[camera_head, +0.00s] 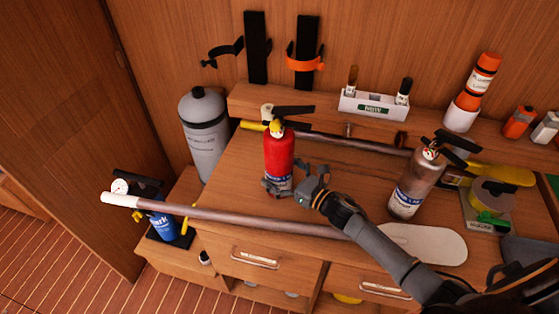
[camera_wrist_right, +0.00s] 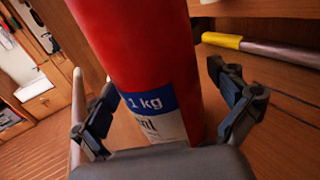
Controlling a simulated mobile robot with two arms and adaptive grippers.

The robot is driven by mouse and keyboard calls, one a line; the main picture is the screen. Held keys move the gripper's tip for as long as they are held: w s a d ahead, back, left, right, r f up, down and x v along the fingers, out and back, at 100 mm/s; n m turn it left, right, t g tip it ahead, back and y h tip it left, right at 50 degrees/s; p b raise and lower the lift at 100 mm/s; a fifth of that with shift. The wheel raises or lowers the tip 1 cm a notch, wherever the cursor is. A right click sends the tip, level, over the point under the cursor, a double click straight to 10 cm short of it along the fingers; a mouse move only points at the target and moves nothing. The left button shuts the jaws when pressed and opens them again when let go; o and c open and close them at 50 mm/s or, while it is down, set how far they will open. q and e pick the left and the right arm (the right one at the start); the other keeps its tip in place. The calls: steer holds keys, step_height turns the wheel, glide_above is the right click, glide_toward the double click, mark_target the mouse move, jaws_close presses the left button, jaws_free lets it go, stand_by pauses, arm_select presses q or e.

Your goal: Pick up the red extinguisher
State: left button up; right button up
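The red extinguisher (camera_head: 280,155) stands upright on the wooden counter, with a black lever, a yellow part and a gauge on top. My right gripper (camera_head: 293,184) is low at its body, one finger on each side. In the right wrist view the red body (camera_wrist_right: 140,45), with a blue "1 kg" label, stands between the open fingers (camera_wrist_right: 163,85). A gap shows beside the right finger; the left finger is very close, and I cannot tell whether it touches. The extinguisher's foot is hidden behind the gripper in the wrist view. My left gripper is not in view.
A grey-brown extinguisher (camera_head: 413,184) stands to the right, beyond my forearm. A long pole (camera_head: 240,218) lies along the counter's front; another pole (camera_head: 350,142) lies behind. A grey cylinder (camera_head: 204,130) and a blue extinguisher (camera_head: 162,224) are at left. A white pad (camera_head: 430,245) lies at front right.

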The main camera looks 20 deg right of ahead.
steer(key=c, duration=1.1)
steer(key=shift+w+r, duration=0.2)
steer(key=shift+r, duration=0.1)
steer(key=shift+c, duration=1.2)
steer(key=shift+r, duration=0.1)
